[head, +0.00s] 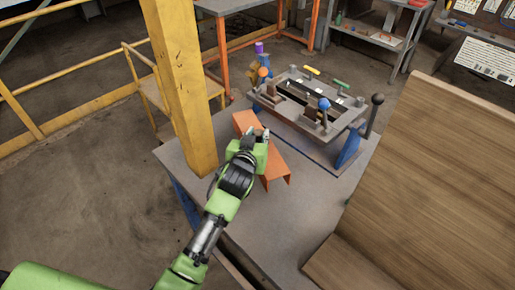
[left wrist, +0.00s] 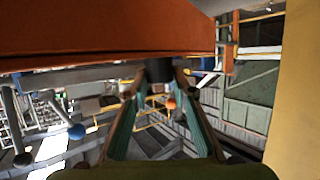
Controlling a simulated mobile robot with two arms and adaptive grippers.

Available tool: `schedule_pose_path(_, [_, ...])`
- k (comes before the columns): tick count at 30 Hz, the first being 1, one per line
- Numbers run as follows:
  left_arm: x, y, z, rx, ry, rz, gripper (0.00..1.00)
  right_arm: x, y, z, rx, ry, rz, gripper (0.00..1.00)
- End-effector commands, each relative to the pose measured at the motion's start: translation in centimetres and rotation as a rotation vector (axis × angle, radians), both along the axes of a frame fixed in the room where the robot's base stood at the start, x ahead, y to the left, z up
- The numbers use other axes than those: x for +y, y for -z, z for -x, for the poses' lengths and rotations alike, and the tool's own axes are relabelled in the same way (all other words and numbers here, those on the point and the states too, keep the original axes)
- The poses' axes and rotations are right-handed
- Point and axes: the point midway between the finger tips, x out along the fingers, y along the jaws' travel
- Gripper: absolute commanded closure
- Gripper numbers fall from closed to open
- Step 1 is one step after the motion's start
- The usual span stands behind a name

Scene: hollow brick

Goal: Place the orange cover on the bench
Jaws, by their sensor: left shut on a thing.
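The orange cover (head: 277,171) is a long channel-shaped piece over the grey bench (head: 272,228), between the yellow post and the metal fixture. My left gripper (head: 253,136) is shut on the cover and hides its middle. I cannot tell whether the cover touches the bench top. In the left wrist view the cover (left wrist: 105,38) spans the top left, and the gripper's fingers (left wrist: 160,75) reach toward it. My right gripper is not in view.
A yellow post (head: 180,90) stands close left of the cover. A metal fixture (head: 305,105) with blue and orange knobs sits behind it on the bench. A large wooden panel (head: 430,170) stands on the right. The bench's front part is clear.

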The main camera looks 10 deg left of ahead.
Motion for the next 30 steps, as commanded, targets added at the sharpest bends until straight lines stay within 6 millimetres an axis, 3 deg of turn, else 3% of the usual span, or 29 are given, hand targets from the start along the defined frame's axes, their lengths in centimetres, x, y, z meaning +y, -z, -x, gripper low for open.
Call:
schedule_pose_path(15, [0.0,6.3,0.0,-0.001,0.001,0.001,1.00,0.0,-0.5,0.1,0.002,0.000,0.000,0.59])
schedule_pose_path(22, [0.0,6.5,0.0,-0.003,0.001,0.003,1.00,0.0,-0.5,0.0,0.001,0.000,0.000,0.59])
schedule_pose_path(23, [0.0,6.7,0.0,-0.001,0.000,0.002,0.74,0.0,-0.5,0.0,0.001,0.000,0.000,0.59])
schedule_pose_path(24, [0.0,6.7,0.0,0.000,0.000,0.002,0.63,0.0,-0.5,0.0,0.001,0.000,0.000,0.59])
schedule_pose_path(25, [0.0,6.7,0.0,0.000,0.000,0.002,0.60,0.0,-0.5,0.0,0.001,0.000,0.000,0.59])
schedule_pose_path(30, [0.0,6.6,0.0,-0.001,0.001,0.001,0.60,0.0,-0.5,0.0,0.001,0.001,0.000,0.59])
